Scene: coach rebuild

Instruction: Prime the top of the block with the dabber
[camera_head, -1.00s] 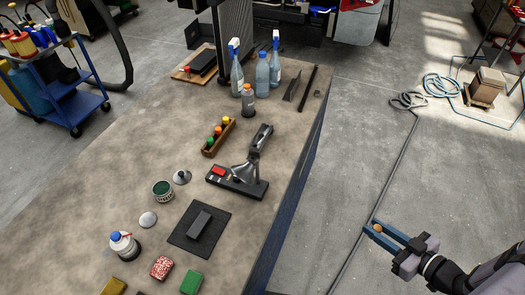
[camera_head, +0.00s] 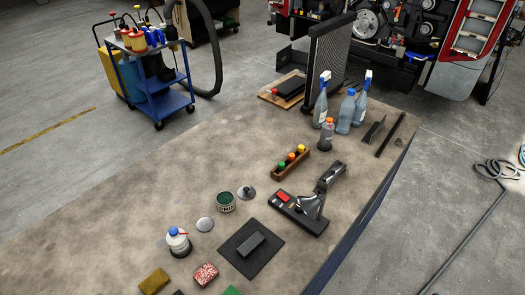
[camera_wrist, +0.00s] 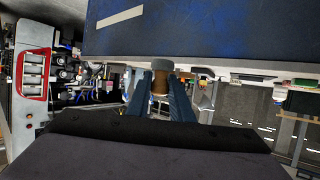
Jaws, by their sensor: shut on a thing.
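My gripper (camera_wrist: 160,92) shows in the wrist view with its two blue fingers shut on a small tan-brown piece with a grey end, which looks like the dabber (camera_wrist: 160,80). A blue, scuffed surface with a pale strip fills the top of that view just beyond it. The gripper is out of the head view. There, a dark grey oblong block (camera_head: 250,245) lies on a black square mat (camera_head: 273,233) near the front of the bench, its top bare to the camera. An open tin with green contents (camera_head: 225,203) stands behind and left of the mat.
A blue-capped white bottle (camera_head: 178,241), a red-speckled block (camera_head: 205,274) and a yellow block (camera_head: 154,281) stand left of the mat. A black tool with a red part (camera_head: 300,210) and spray bottles (camera_head: 325,98) stand farther back. The bench's (camera_head: 110,225) left side is clear.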

